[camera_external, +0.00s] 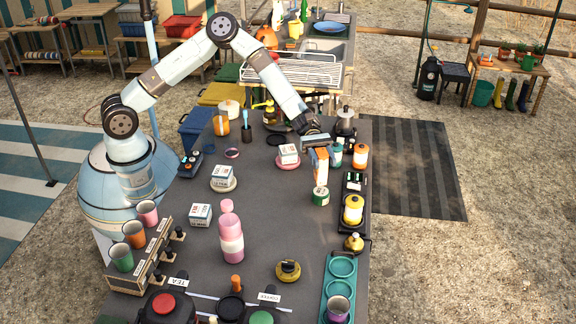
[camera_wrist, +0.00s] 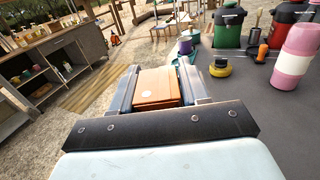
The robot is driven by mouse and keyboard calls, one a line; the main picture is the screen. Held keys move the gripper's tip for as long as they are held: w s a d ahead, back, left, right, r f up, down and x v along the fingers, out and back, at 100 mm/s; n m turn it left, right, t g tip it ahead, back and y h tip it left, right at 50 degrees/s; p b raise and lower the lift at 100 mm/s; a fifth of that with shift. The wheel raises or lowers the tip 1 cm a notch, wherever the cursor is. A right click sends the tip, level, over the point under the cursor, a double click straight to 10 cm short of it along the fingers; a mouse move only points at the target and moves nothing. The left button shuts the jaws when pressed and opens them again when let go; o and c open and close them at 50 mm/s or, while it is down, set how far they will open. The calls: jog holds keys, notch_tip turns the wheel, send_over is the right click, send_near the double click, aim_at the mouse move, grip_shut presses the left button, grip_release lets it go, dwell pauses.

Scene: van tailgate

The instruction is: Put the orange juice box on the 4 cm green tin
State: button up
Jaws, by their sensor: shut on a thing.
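The orange juice box (camera_external: 320,160) is upright in my gripper (camera_external: 317,142), near the right side of the grey table (camera_external: 265,213). In the wrist view the orange box (camera_wrist: 157,88) sits between the two fingers of my gripper (camera_wrist: 155,86), which are shut on it. A small green tin (camera_external: 321,197) with a pale label stands on the table directly below the box in the outside view. The box's lower end appears at or just above the tin's top; I cannot tell whether they touch. The tin is hidden in the wrist view.
A teal canister (camera_external: 337,157) and an orange canister (camera_external: 360,156) stand close behind and right. White boxes stand to the left, and a pink bottle (camera_external: 231,240) nearer the front. The table's middle is clear.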

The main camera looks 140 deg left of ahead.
aim_at(325, 170)
jog(key=shift+w+a+f, duration=0.2)
jog(key=shift+w+f, duration=0.1)
jog(key=shift+f, duration=1.55)
jog(key=shift+f, duration=0.1)
jog(key=o, duration=1.2)
jog(key=v, duration=1.2)
